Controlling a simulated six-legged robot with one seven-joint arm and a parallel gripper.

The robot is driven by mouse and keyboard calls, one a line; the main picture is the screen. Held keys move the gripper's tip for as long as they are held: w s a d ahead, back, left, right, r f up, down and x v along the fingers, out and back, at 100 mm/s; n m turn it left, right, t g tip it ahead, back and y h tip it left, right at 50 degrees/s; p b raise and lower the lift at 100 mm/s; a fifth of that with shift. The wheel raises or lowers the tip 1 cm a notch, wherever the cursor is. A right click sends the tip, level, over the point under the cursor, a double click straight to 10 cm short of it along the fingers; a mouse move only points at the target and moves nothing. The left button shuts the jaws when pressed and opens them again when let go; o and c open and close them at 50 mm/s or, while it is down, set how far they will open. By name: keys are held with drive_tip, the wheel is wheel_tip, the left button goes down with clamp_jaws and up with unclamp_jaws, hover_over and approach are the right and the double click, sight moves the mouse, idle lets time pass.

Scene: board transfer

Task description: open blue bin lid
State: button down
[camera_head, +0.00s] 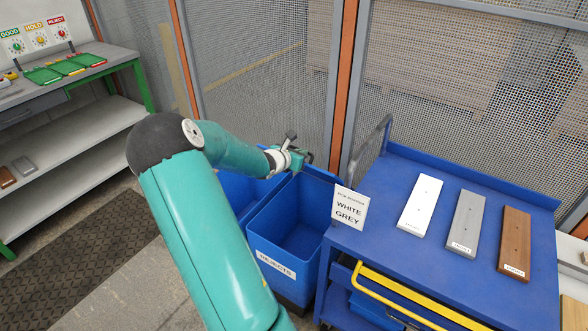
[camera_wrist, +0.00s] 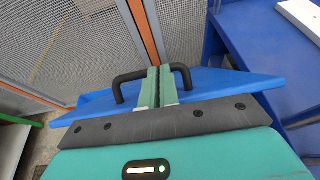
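The blue bin (camera_head: 288,259) with the REJECTS label stands on the floor left of the blue cart. Its inside shows from above, so its lid is raised off the opening. In the wrist view, the blue lid (camera_wrist: 225,81) has a black bar handle (camera_wrist: 122,77). My gripper (camera_wrist: 158,70) is at the handle, its green fingers side by side with only a narrow gap. They cover the middle of the bar; whether they touch it or reach through it I cannot tell. In the head view, my gripper (camera_head: 302,157) is at the bin's back rim.
A second blue bin (camera_head: 236,190) sits to the left, partly behind my arm. The blue cart (camera_head: 390,215) stands close on the right, carrying a sign (camera_head: 348,208) and white, grey and brown boards. A mesh fence (camera_head: 265,80) with orange posts is right behind the bins.

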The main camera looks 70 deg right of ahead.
drive_tip(key=s+d+r, duration=0.1)
drive_tip(key=d+r, duration=0.2)
drive_tip(key=d, duration=0.4)
drive_tip(key=s+d+r, duration=0.1)
drive_tip(key=d+r, duration=0.2)
drive_tip(key=d, duration=0.5)
drive_tip(key=d+r+y, duration=0.1)
drive_tip(key=d+r, duration=0.2)
drive_tip(key=d, duration=0.4)
drive_tip(key=shift+s+d+t, duration=0.25)
drive_tip(key=shift+s+t, duration=0.05)
drive_tip(key=shift+s, duration=0.1)
